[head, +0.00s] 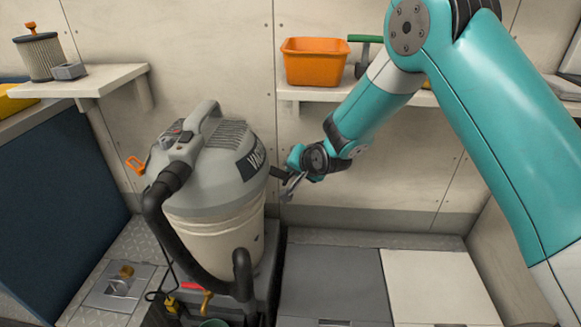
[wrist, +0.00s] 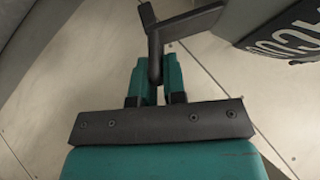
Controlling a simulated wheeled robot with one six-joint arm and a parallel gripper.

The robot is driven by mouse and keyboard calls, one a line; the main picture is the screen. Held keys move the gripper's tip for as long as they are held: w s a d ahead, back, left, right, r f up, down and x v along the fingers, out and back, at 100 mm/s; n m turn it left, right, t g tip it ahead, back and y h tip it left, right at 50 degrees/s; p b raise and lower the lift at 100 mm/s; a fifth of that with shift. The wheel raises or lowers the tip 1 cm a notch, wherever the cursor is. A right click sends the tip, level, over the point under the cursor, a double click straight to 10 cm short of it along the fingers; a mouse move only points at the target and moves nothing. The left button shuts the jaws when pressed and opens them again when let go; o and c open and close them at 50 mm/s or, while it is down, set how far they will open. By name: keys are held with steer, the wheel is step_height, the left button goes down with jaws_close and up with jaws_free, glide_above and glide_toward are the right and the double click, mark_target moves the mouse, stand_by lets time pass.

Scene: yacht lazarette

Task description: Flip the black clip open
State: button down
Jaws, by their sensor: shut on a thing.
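The black clip (head: 277,172) sticks out from the right side of the grey-and-cream vacuum (head: 215,165), just below the lid's dark label. In the wrist view the black clip (wrist: 183,24) is an angled dark piece, with one part reaching right towards the vacuum and one running down between the fingers. My gripper (head: 290,180) is beside the vacuum's right side. In the wrist view my gripper (wrist: 156,78) is shut on the clip's lower part. The clip's join to the vacuum is hard to make out.
An orange clip (head: 135,165) sticks out on the vacuum's left. A black hose (head: 165,225) curves down its front. An orange bin (head: 315,62) stands on the shelf behind. Floor hatches (head: 335,283) at the lower right are clear.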

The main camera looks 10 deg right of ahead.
steer(key=shift+s+d+f, duration=0.1)
steer(key=shift+d+f, duration=0.05)
steer(key=shift+f, duration=0.05)
steer(key=c, duration=1.2)
jaws_free()
steer(key=shift+c, duration=0.2)
steer(key=shift+r, duration=0.1)
steer(key=p+v, duration=0.1)
steer(key=v, duration=1.6)
steer(key=shift+r+p, duration=0.2)
steer(key=shift+p, duration=0.1)
steer(key=s+a+r+n+g, duration=0.1)
steer(key=s+r+n+g, duration=0.25)
steer(key=s, duration=0.55)
steer(key=s+a+r+n+g+y, duration=0.1)
steer(key=s+r+n+g, duration=0.3)
steer(key=s, duration=0.5)
steer(key=s+a+r+n+g, duration=0.1)
steer(key=s+r+n+g, duration=0.1)
steer(key=s+n, duration=0.45)
step_height(320, 180, up, 17)
steer(key=s+m+p, duration=0.1)
steer(key=s+p, duration=0.1)
steer(key=p, duration=1.5)
steer(key=shift+s, duration=0.3)
